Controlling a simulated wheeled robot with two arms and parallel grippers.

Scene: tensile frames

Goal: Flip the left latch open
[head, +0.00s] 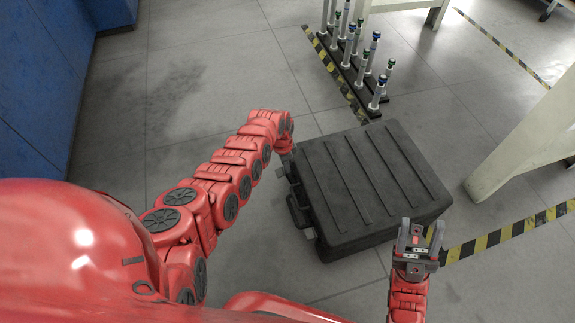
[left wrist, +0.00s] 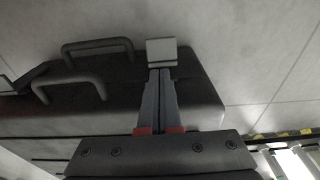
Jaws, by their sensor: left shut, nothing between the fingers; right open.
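A closed dark grey case (head: 372,185) with a ribbed lid lies on the floor; its handle side faces left in the head view. The handle (head: 297,212) sits midway along that side. In the left wrist view, a pale grey latch (left wrist: 162,51) is right at the tips of my left gripper (left wrist: 162,72), which is shut and empty. I cannot tell whether they touch. In the head view my left gripper (head: 287,160) is at the case's far left corner, mostly hidden by my arm. My right gripper (head: 412,240) is open and empty by the case's near right corner.
A dark rack (head: 352,70) of upright tools stands behind the case. Pale table legs (head: 520,140) are at the right. A blue cabinet (head: 45,80) is at the left. Striped tape (head: 510,232) marks the floor. Floor left of the case is clear.

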